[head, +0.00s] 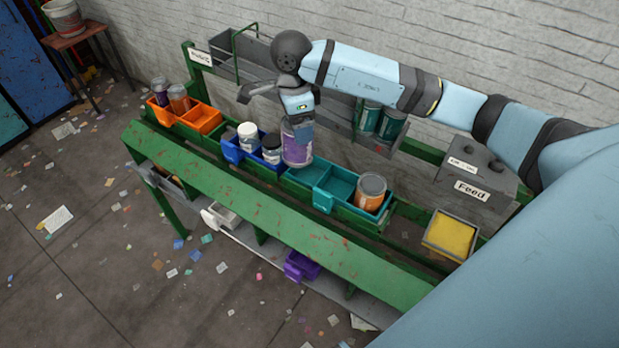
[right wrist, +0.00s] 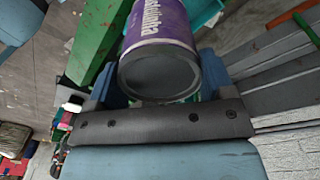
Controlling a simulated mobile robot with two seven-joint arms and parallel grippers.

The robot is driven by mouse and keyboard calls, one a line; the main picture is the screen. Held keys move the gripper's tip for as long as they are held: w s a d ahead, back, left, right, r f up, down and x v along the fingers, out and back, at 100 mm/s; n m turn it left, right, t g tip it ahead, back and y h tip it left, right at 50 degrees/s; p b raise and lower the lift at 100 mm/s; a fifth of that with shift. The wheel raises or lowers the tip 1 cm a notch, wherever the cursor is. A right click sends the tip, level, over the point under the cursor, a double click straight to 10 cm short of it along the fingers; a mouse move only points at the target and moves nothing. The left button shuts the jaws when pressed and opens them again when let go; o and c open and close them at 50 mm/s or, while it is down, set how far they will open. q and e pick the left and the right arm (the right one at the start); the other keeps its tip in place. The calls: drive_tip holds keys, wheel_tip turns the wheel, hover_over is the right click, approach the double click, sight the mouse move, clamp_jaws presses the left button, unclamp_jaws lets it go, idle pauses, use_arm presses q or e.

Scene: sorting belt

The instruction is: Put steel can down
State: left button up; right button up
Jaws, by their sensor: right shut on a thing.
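My right gripper (head: 299,124) is shut on a steel can (head: 297,152) with a purple label. It holds the can above the belt stand, near the gap between the blue bin (head: 233,151) and the teal bin (head: 323,200). In the right wrist view, the can (right wrist: 160,58) sits between the two fingers of the gripper (right wrist: 157,84), with its bare grey end toward the camera. The gripper hides part of the can in the head view. My left gripper is not in view.
The blue bin holds a white jar (head: 248,137) and a dark-and-white jar (head: 271,149). An orange-labelled can (head: 371,191) stands at the teal bin's right. An orange bin (head: 203,119) is at left. Green cans (head: 391,125) stand behind. A grey Feed box (head: 478,178) is at right.

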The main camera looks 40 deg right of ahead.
drive_tip(key=w+d+r+m, duration=0.35)
drive_tip(key=d+m, duration=0.25)
drive_tip(key=m, duration=1.1)
wheel_tip(320, 180, down, 20)
drive_tip(key=p, duration=0.2)
drive_tip(key=shift+w+g+y, duration=0.2)
drive_tip(key=shift+g+y, duration=0.1)
drive_tip(key=shift+a, duration=0.1)
